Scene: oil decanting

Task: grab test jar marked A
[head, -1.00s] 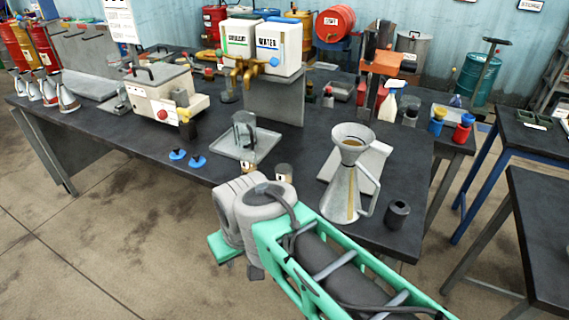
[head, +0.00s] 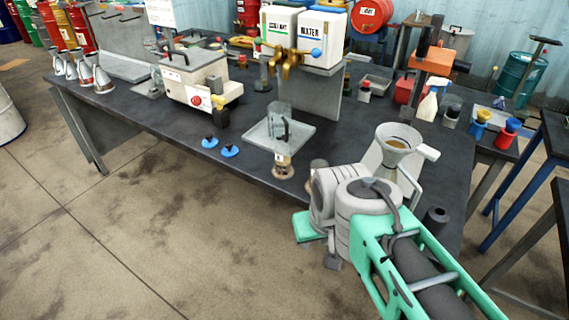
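Two small jars stand near the front edge of the dark workbench (head: 150,117). The nearer jar (head: 284,171) is clear with a brownish look and a small pale label, whose letter is too small to read for certain. A second jar (head: 317,166) stands just to its right, mostly hidden behind my arm, and its label does not show. I cannot tell for sure which one is marked A. My arm reaches in from the lower right, its grey joints just right of and below the jars.
A clear jug (head: 280,122) stands on a metal tray (head: 300,131) behind the jars. Blue caps (head: 229,151) lie to the left. A metal funnel can (head: 398,150) stands right, behind my arm. White coolant and water tanks (head: 321,38) are at the back.

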